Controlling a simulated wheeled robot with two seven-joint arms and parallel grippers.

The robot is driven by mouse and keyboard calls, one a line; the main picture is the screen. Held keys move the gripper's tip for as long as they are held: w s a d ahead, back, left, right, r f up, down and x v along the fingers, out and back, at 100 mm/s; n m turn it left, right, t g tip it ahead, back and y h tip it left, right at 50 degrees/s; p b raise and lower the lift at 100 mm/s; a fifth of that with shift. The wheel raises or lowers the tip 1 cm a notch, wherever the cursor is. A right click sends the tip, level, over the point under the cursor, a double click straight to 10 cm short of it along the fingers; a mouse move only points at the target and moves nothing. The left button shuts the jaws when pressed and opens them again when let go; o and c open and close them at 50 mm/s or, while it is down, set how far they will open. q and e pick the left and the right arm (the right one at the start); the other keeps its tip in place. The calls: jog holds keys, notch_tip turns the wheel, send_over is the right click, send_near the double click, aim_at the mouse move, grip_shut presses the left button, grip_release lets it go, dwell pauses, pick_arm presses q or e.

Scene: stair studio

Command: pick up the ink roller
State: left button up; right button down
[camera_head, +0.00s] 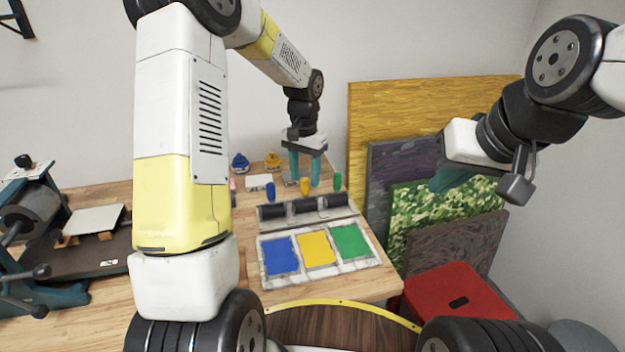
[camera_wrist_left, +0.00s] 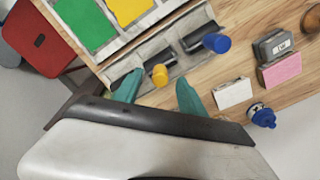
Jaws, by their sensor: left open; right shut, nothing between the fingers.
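Three ink rollers with black drums lie side by side in a grey rack (camera_head: 348,211): a blue-handled roller (camera_head: 270,191), a yellow-handled roller (camera_head: 305,186) and a green-handled roller (camera_head: 337,181). My left gripper (camera_head: 306,178) is open, pointing down over the yellow handle. In the left wrist view, the yellow handle (camera_wrist_left: 160,75) shows between the spread teal fingertips (camera_wrist_left: 159,78), apart from both. The blue handle (camera_wrist_left: 216,42) is outside the fingers there; no green handle shows. My right gripper (camera_head: 447,180) is shut and empty, off the table's right side.
An ink slab (camera_head: 374,265) with blue, yellow and green patches lies in front of the rack. Ink jars (camera_head: 240,162) and small blocks stand behind. A press (camera_head: 38,215) is at left, a red stool (camera_head: 455,294) at right. Large boards (camera_head: 420,100) lean on the wall.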

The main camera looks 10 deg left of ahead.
pick_arm(q)
notch_tip(320, 180, down, 2)
jog(key=shift+f, duration=0.15)
grip_shut()
dwell(0.4)
jog(key=shift+r, duration=0.7)
notch_tip(320, 180, up, 2)
jog(key=shift+r, duration=0.15)
jog(key=s+r, duration=0.1)
jog(key=s, duration=1.5)
jog(key=shift+d+r, duration=0.2)
